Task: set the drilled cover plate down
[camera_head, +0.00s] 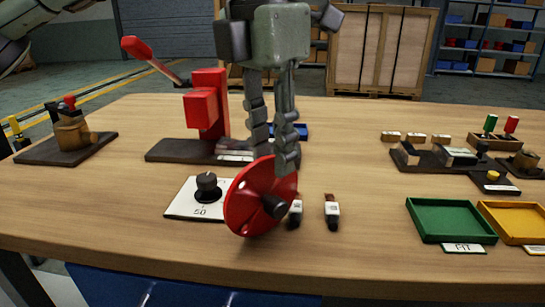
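A red round disc (246,198) with a dark hub at its middle is tilted on edge over the front middle of the table. It is the only plate-like part I see held; I cannot make out drilled holes in it. My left gripper (275,158) comes down from above with one finger in front of the disc's upper rim and the other behind it. It is shut on the disc. The disc's lower edge is close to the tabletop; I cannot tell if it touches. My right gripper is not in view.
A white card (186,204) marked 50 with a black knobbed weight (207,187) lies just left of the disc. Two small parts (332,212) stand right of it. A red press (207,105) stands behind. Green (450,220) and yellow (518,221) trays lie right.

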